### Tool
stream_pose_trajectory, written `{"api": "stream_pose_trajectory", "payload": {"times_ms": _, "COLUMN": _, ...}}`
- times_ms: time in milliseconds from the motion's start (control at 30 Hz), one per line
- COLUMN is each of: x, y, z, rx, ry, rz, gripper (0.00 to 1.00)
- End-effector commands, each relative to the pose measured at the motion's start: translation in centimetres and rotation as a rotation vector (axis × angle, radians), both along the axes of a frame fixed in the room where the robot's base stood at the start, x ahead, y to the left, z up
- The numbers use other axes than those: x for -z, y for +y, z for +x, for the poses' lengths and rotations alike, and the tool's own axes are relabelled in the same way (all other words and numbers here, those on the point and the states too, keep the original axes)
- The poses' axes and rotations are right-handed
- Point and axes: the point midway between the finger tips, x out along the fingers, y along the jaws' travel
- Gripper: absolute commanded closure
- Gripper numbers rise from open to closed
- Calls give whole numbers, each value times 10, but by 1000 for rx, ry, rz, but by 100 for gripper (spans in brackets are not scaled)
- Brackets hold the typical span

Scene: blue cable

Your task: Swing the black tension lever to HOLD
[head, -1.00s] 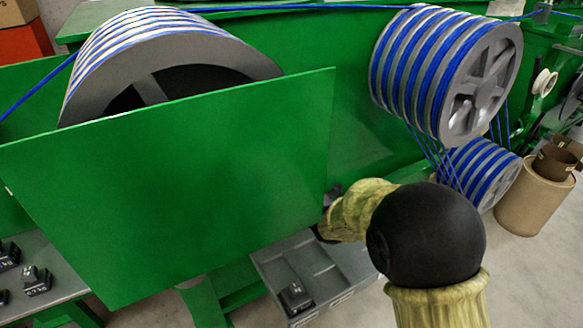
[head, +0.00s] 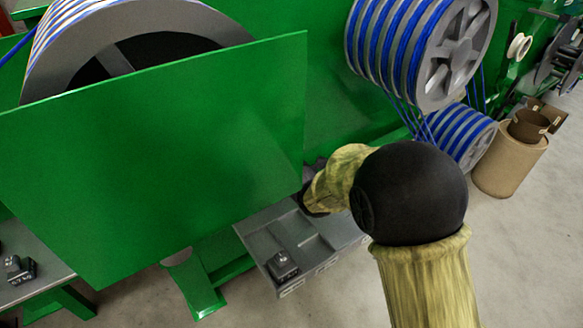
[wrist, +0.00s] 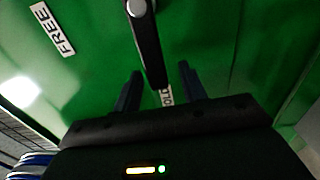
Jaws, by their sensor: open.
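The black tension lever (wrist: 146,45) shows in the wrist view, hanging from a round silver pivot at the top against a green panel. Its lower end reaches between the two fingers of my gripper (wrist: 160,88), which is open around it. I cannot tell whether either finger touches it. A white FREE label (wrist: 52,29) is at the upper left. In the head view the lever and my gripper are hidden behind my arm and the green guard panel (head: 150,160).
A grey tray (head: 325,229) with a small dark block (head: 281,265) lies below my arm. Blue cable winds on grey drums (head: 455,50) to the right. A brown cardboard drum (head: 508,165) stands on the floor at right. Open floor lies at lower right.

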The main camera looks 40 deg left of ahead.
Motion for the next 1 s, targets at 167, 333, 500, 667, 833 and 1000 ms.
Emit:
{"api": "stream_pose_trajectory", "payload": {"times_ms": 167, "x": -1, "y": -27, "z": -7, "rx": 2, "ry": 2, "rz": -2, "gripper": 58}}
{"api": "stream_pose_trajectory", "payload": {"times_ms": 333, "x": -1, "y": -55, "z": -16, "rx": 3, "ry": 2, "rz": -2, "gripper": 58}}
{"api": "stream_pose_trajectory", "payload": {"times_ms": 500, "x": -1, "y": -85, "z": -25, "rx": 2, "ry": 2, "rz": -3, "gripper": 58}}
{"api": "stream_pose_trajectory", "payload": {"times_ms": 667, "x": 0, "y": -114, "z": -34, "rx": 3, "ry": 1, "rz": -4, "gripper": 58}}
{"api": "stream_pose_trajectory", "payload": {"times_ms": 833, "x": 0, "y": -141, "z": -42, "rx": 3, "ry": 2, "rz": -3, "gripper": 58}}
{"api": "stream_pose_trajectory", "payload": {"times_ms": 1000, "x": 0, "y": -153, "z": -46, "rx": 0, "ry": 0, "rz": -2, "gripper": 58}}
